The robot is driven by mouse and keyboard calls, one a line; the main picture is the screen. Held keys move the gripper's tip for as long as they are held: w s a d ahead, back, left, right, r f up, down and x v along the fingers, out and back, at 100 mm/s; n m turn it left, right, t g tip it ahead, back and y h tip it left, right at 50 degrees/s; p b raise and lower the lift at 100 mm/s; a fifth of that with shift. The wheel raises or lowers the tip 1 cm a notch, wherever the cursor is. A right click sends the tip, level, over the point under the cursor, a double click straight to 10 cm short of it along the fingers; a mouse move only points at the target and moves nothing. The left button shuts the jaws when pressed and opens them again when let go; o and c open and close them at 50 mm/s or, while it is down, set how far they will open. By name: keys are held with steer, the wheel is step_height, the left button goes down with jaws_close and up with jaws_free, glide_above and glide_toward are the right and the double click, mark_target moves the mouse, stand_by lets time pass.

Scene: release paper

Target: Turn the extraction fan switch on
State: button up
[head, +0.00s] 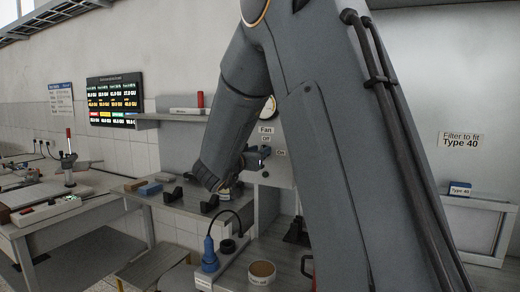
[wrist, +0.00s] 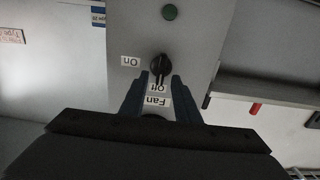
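In the wrist view the fan switch (wrist: 160,68) is a black rotary knob on a grey panel (wrist: 196,45). Its handle points down in the picture, toward the upside-down Off label (wrist: 160,87). The On label (wrist: 131,61) is left of the knob, and the Fan label (wrist: 157,101) is below Off. My gripper (wrist: 159,77) is open. Its blue fingers stand on either side of the knob's lower end and the Off label. I cannot tell whether they touch the knob. In the head view the Fan label (head: 266,130) shows beside my arm, which hides part of the panel.
In the head view a blue plug-like item (head: 209,255) and a round tan-topped container (head: 262,269) stand on the near bench. A workbench (head: 60,222) is at left.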

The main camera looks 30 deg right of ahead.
steer(key=shift+w+d, duration=0.25)
jaws_close()
steer(key=m+b, duration=0.6)
steer(key=f+m+b, duration=0.1)
steer(key=m+b, duration=0.5)
steer(key=s+m+b, duration=0.1)
steer(key=m+b, duration=0.5)
steer(key=shift+d+f+b, duration=0.2)
steer(key=shift+d+b, duration=0.1)
steer(key=shift+d, duration=0.1)
stand_by(0.3)
